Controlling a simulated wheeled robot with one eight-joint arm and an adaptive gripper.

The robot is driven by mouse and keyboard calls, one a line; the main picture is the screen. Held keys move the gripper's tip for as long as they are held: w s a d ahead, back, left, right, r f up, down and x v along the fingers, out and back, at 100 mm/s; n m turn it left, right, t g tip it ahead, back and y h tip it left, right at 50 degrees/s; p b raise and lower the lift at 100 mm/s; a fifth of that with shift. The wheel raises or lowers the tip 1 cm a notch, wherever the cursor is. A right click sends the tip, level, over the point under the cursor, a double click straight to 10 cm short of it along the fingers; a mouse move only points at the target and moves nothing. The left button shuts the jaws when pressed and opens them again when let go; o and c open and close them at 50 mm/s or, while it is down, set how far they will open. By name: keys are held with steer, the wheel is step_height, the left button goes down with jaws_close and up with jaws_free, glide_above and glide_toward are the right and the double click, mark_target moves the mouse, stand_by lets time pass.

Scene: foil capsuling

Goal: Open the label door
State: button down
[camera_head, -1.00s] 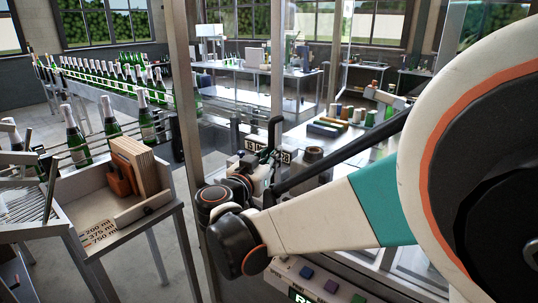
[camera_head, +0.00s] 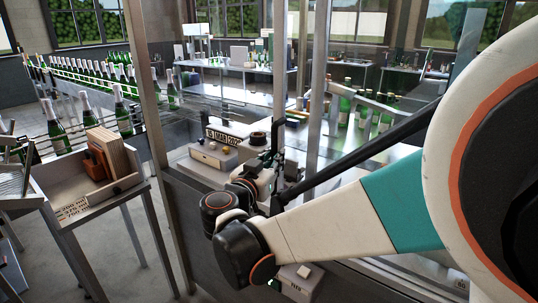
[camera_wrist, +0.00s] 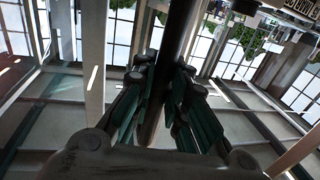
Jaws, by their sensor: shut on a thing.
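My gripper (camera_head: 268,178) is at the machine's clear-walled enclosure, right of the near metal post. A dark upright bar (camera_head: 280,135), which looks like the label door's handle, rises from it. In the wrist view, my gripper (camera_wrist: 162,85) has its green-padded fingers on both sides of the dark bar (camera_wrist: 183,35) and is shut on it. The bar runs lengthwise between the fingers. My arm covers much of the door, so I cannot tell how far it stands open.
Metal posts (camera_head: 147,100) (camera_head: 311,90) frame the enclosure. Inside is a grey unit with a lettered plate (camera_head: 222,138). Left stands a metal bin (camera_head: 120,186) with wooden boards. Green bottles (camera_head: 54,130) line a conveyor behind it. Several bottles (camera_head: 365,112) stand at the right.

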steer(key=shift+s+d, duration=0.1)
steer(key=c, duration=1.6)
jaws_free()
steer(key=shift+o, duration=0.2)
